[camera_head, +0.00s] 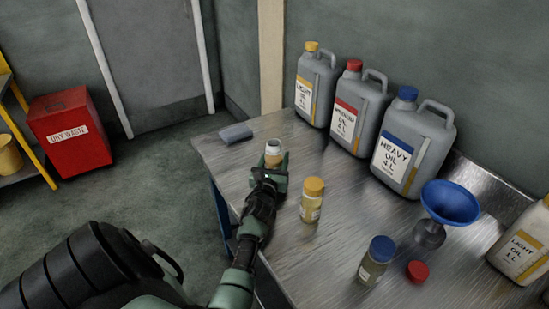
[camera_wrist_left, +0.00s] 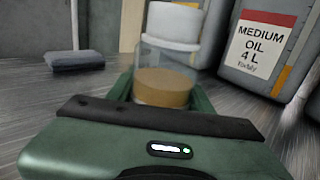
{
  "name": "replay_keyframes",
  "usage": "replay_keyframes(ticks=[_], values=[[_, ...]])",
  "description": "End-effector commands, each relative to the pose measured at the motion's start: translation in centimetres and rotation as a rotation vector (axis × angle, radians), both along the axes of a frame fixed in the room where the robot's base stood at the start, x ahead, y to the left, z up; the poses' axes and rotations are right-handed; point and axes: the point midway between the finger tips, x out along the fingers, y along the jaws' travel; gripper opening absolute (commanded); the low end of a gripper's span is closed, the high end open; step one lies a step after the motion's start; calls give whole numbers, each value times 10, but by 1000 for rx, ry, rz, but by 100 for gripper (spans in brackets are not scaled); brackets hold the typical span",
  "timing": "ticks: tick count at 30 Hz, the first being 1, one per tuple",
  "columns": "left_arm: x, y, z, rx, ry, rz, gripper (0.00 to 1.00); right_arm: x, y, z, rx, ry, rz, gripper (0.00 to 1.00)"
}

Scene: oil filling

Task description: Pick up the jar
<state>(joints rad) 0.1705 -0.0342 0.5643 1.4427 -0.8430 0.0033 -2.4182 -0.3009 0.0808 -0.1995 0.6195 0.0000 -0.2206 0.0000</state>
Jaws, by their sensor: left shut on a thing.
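A clear jar (camera_head: 273,150) with a white top and amber oil in its lower part stands near the left part of the metal table. My left gripper (camera_head: 269,176) is at the jar and shut on it. In the left wrist view the jar (camera_wrist_left: 166,60) is upright between the fingers of the gripper (camera_wrist_left: 162,98), which hide its lowest part. I cannot tell whether the jar's base touches the table. My right gripper is in neither view.
A yellow-capped jar (camera_head: 312,200), a blue-capped jar (camera_head: 376,262) and a loose red cap (camera_head: 418,271) are to the right. Large oil cans, including the heavy oil can (camera_head: 411,145), line the back beside a blue funnel (camera_head: 450,202). A grey folded cloth (camera_head: 236,133) lies at the far left.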

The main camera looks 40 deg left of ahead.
Motion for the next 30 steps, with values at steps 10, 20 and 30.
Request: replay_keyframes(ticks=[10,20,30], values=[[0,0,10,2,0,-1,3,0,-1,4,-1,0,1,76],[0,1,42,4,-1,-1,3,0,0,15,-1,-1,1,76],[0,0,87,5,0,-2,3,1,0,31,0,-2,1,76]])
